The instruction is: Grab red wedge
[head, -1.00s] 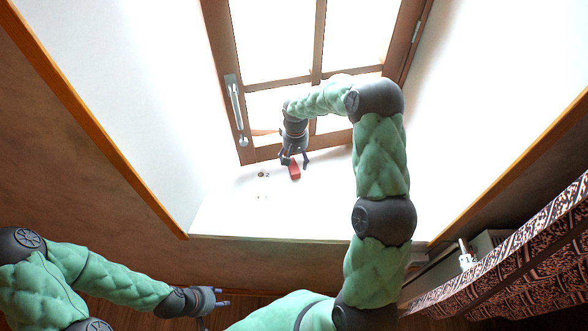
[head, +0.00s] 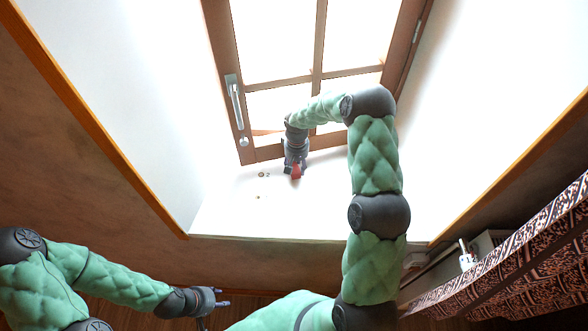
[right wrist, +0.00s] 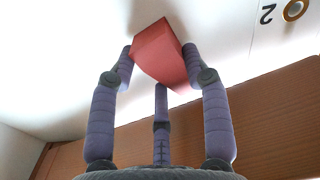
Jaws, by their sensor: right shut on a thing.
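The red wedge (head: 296,170) is at the back of the white window sill, in front of the wooden window frame. In the right wrist view the red wedge (right wrist: 161,54) sits between the fingertips of my right gripper (right wrist: 160,62). Two fingers press on its sides and a third finger is below it. My right gripper (head: 295,163) is shut on the wedge; the head view does not clearly show whether the wedge is lifted off the sill. My left gripper (head: 216,298) is empty at the lower left, away from the sill, with its fingers apart.
Small round items (head: 263,174) lie on the sill left of the wedge; a ring (right wrist: 295,9) and a mark like a "2" show in the wrist view. The window frame (head: 243,158) stands behind. The front sill is mostly clear.

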